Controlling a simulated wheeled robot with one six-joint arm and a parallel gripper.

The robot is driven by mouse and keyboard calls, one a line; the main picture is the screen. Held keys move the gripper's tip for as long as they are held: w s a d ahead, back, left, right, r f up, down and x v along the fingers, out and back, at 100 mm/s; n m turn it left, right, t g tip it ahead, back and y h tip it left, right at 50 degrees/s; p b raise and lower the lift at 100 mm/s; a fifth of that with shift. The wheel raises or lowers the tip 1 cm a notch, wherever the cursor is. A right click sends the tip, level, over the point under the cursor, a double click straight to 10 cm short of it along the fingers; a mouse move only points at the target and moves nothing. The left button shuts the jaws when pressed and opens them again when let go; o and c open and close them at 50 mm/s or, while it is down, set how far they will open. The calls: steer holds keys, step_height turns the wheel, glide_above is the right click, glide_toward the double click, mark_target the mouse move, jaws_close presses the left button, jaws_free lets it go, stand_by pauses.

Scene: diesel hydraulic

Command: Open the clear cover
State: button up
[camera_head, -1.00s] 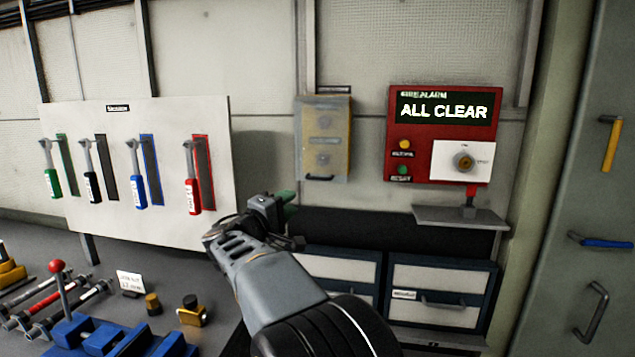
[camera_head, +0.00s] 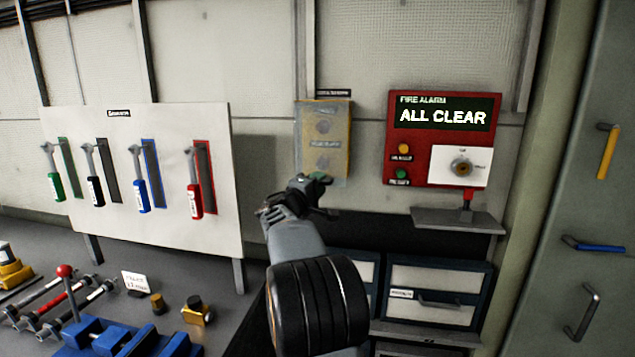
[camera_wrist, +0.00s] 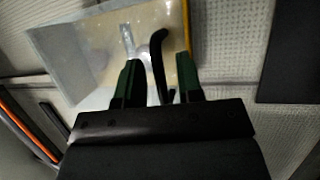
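The clear cover (camera_head: 324,122) is a see-through front on a yellowish wall box, left of the red fire alarm panel. Two round shapes show through it. In the head view my gripper (camera_head: 318,182) is just below and in front of the cover's lower edge. In the wrist view the cover (camera_wrist: 85,45) fills the upper middle, with a dark curved handle (camera_wrist: 156,50) on it. The two green fingers of my gripper (camera_wrist: 160,82) are apart, with the handle's lower part between them. I cannot tell whether they touch it.
The fire alarm panel (camera_head: 445,105) reads ALL CLEAR, with a small shelf (camera_head: 455,220) below it. Drawers (camera_head: 440,300) are under the cover's right side.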

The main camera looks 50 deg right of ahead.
steer(key=shift+d, duration=0.1)
steer(key=shift+c, duration=0.2)
jaws_close()
stand_by(0.4)
